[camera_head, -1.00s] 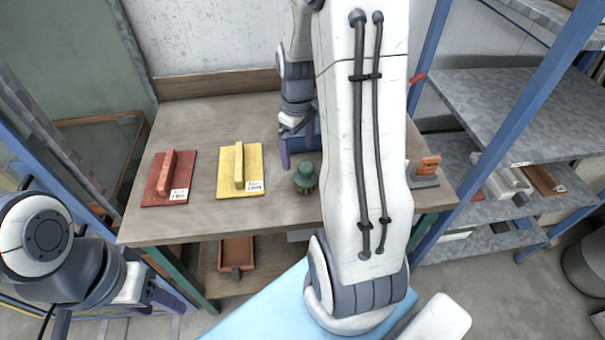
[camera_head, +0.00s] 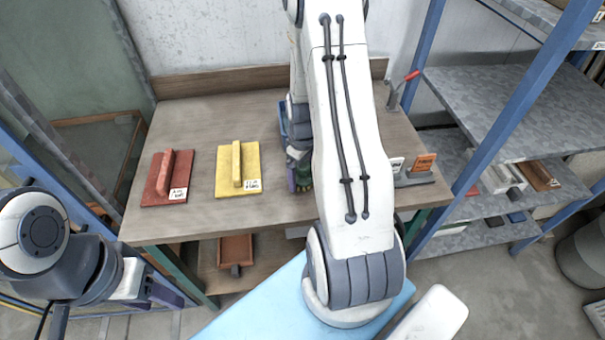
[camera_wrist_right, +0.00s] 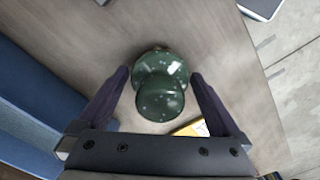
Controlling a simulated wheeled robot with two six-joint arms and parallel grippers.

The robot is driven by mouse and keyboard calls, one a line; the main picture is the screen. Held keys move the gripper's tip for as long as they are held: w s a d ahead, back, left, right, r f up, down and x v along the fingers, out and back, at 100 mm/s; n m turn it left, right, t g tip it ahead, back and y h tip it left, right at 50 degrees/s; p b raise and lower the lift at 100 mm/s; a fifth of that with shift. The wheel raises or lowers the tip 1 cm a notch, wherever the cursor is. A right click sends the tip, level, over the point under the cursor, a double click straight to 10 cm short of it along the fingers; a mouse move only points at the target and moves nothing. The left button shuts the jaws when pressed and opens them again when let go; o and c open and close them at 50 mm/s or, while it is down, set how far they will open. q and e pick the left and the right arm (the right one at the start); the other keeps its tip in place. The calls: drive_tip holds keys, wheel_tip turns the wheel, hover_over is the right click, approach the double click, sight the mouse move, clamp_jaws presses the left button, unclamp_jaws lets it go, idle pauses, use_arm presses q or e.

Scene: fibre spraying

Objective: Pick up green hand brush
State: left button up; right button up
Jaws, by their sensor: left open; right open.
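The green hand brush (camera_wrist_right: 162,103) stands on the wooden workbench (camera_head: 205,122). In the right wrist view it is a glossy, round dark green shape. My right gripper (camera_wrist_right: 159,74) is open, with a finger on each side of the brush and a gap visible at both. In the head view my right gripper (camera_head: 300,178) is at the brush's place and hides nearly all of it. I cannot tell how far down the fingers reach. My left gripper (camera_head: 165,293) is open and empty, low at the left, away from the bench.
A red float (camera_head: 166,178) and a yellow float (camera_head: 238,168) lie on the bench left of the brush. A blue object (camera_wrist_right: 35,110) is close to my right gripper. A tool with an orange label (camera_head: 415,175) is at the bench's right. Metal shelves (camera_head: 505,110) stand further right.

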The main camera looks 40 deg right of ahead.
drive_tip(key=shift+f, duration=0.1)
drive_tip(key=c, duration=1.4)
wheel_tip(320, 180, up, 10)
drive_tip(key=shift+r+b, duration=0.1)
drive_tip(key=shift+b, duration=0.45)
drive_tip(key=o, duration=0.9)
drive_tip(key=c, duration=0.5)
